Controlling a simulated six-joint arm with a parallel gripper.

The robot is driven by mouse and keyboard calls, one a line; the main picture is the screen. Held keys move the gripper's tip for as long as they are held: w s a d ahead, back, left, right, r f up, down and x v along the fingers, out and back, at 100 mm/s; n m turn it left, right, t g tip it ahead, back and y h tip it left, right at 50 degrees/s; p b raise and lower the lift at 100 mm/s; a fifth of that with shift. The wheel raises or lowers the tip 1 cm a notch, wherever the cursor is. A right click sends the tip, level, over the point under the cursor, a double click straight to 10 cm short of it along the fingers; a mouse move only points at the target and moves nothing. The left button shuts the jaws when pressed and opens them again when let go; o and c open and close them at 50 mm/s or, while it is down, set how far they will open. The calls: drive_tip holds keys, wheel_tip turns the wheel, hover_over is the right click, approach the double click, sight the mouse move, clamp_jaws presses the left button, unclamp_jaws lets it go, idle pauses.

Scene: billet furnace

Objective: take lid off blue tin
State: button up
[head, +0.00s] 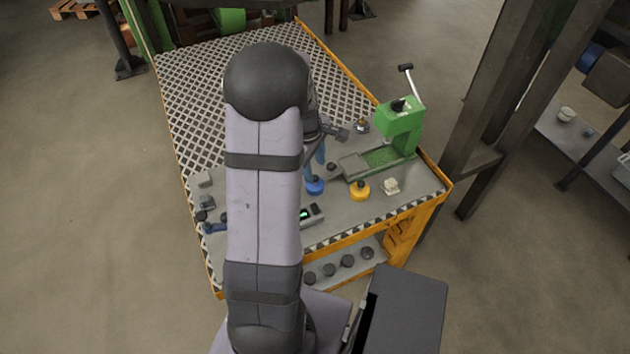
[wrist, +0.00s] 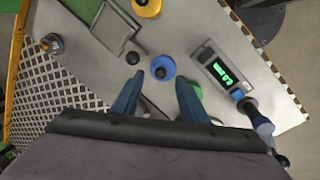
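In the head view my gripper (head: 317,163) is partly hidden behind my arm, above the bench close to the tin. Whether the fingers are level with the lid I cannot tell.
A green lever press (head: 400,130) stands behind the tin. A scale with a lit green display (wrist: 221,72) and a partly hidden green tin (wrist: 196,88) are nearby. A perforated surface (head: 200,80) fills the back.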

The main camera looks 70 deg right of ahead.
sight(315, 177)
drive_tip(key=shift+d+f+p, duration=0.25)
drive_tip(key=shift+f+p, duration=0.15)
drive_tip(key=shift+f, duration=0.9)
drive_tip(key=shift+d+f+p, duration=0.2)
drive_tip(key=shift+f+p, duration=0.2)
drive_tip(key=shift+f, duration=0.9)
clamp_jaws()
